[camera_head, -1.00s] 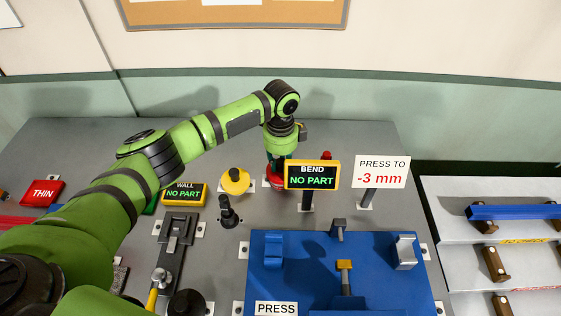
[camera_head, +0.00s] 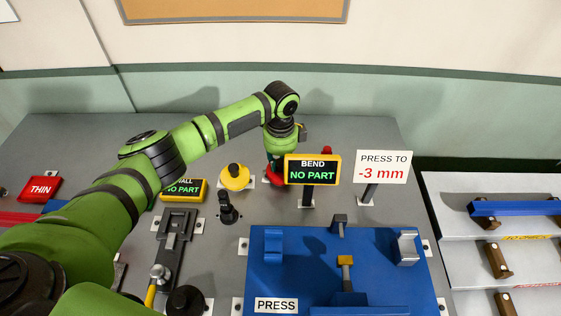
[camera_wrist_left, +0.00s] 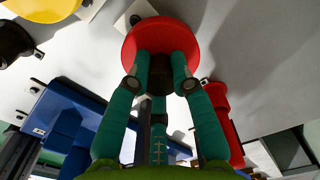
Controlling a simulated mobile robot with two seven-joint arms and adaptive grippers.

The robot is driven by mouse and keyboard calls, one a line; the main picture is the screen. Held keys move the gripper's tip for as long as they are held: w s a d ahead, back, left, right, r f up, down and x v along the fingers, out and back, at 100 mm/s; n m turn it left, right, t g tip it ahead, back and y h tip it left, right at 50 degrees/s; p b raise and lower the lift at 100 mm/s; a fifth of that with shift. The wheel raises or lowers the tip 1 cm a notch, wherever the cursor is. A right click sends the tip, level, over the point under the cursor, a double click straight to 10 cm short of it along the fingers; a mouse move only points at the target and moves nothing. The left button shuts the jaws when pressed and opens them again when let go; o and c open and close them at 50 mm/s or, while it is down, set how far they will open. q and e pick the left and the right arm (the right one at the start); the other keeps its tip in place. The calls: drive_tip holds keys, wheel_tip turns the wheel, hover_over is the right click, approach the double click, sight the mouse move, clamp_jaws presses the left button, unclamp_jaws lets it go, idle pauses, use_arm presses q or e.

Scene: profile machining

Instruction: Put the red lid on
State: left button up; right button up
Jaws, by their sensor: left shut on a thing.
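My left gripper (camera_wrist_left: 160,72) points down and is shut on the dark middle part of the round red lid (camera_wrist_left: 202,36). In the head view the red lid (camera_head: 272,180) shows low beneath my left wrist, behind the BEND display (camera_head: 312,170), which hides part of the gripper and lid. I cannot tell what lies directly under the lid or whether it touches anything. My right gripper is not in view.
A yellow round piece (camera_head: 235,177) stands just left of the lid, with a black knob (camera_head: 228,208) in front of it. The blue press (camera_head: 290,245) fills the front middle. The PRESS TO sign (camera_head: 383,166) stands to the right.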

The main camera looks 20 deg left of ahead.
use_arm(q)
drive_tip(key=o, duration=1)
wheel_tip(320, 180, up, 12)
